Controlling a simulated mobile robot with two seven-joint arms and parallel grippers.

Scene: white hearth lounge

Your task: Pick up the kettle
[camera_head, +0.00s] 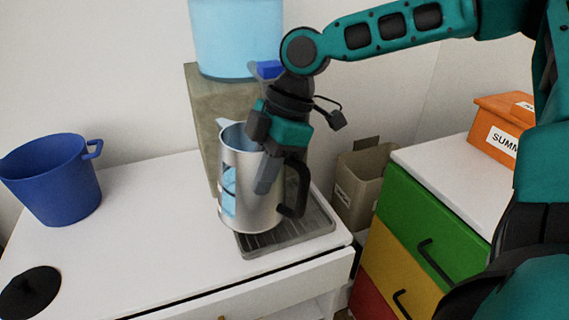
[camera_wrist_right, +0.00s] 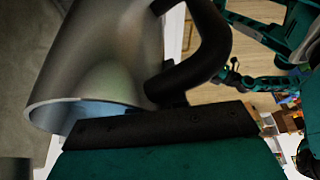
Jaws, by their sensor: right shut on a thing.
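The kettle (camera_head: 240,205) is a silver metal jug with a pale blue window strip, an open top and a black handle (camera_head: 300,190). It is upright at the left part of the grey drip tray (camera_head: 285,242), below the water dispenser; I cannot tell whether its base touches the tray. My right gripper (camera_head: 267,172) reaches down from above and is shut on the kettle at its upper handle side. The exact contact is partly hidden. In the right wrist view the kettle wall (camera_wrist_right: 90,65) and handle (camera_wrist_right: 205,50) are close to the dark finger.
A blue pot (camera_head: 52,180) and a black round lid (camera_head: 30,291) are at the left of the white cabinet top (camera_head: 140,240). The dispenser (camera_head: 205,110) with its light blue tank stands behind the kettle. A beige bin (camera_head: 362,185) and coloured drawers (camera_head: 425,225) are at the right.

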